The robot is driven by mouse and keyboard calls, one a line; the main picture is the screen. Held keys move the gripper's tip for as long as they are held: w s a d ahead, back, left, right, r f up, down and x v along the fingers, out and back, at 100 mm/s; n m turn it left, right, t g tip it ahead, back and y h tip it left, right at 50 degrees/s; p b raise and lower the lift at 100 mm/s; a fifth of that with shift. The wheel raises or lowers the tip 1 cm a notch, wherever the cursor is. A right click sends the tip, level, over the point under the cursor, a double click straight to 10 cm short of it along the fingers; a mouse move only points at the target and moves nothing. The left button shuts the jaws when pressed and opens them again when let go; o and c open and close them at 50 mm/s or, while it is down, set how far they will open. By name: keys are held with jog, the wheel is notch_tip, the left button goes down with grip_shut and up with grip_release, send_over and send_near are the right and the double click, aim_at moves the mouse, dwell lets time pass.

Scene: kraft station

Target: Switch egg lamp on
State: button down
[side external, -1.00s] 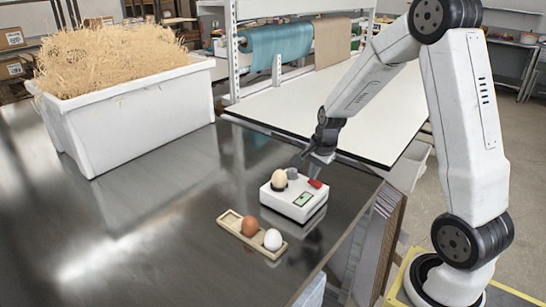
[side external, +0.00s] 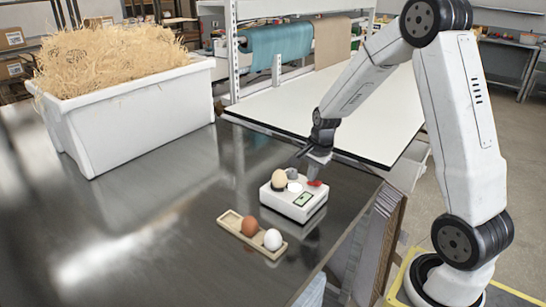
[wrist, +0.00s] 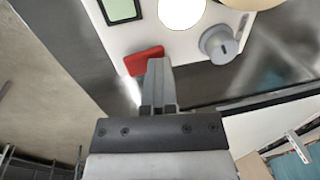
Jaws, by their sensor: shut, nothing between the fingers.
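The egg lamp is a white box (side external: 290,207) on the dark metal table. It has a green display (side external: 302,199), a grey knob (wrist: 220,45) and a red rocker switch (wrist: 144,59). A round disc (wrist: 182,10) on its top shows bright white, as if lit. A beige egg (side external: 279,180) stands on the box beside the disc. My gripper (wrist: 158,66) is shut and empty. Its fingertips are at the red switch and seem to touch it; they partly hide the switch in the side view.
A wooden tray (side external: 228,219) holding a brown egg (side external: 250,225) and a white egg (side external: 273,239) lies in front of the lamp. A white tub (side external: 140,116) of straw stands at the back left. The table's right edge is close to the lamp.

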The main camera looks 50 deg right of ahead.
jog(key=shift+s, duration=0.85)
jog(key=shift+r, duration=0.2)
jog(key=s+r, duration=0.3)
jog(key=r, duration=1)
jog(key=shift+r, duration=0.25)
jog(key=shift+w+r+t, duration=0.1)
jog(key=shift+w+t, duration=0.2)
jog(key=shift+w, duration=0.4)
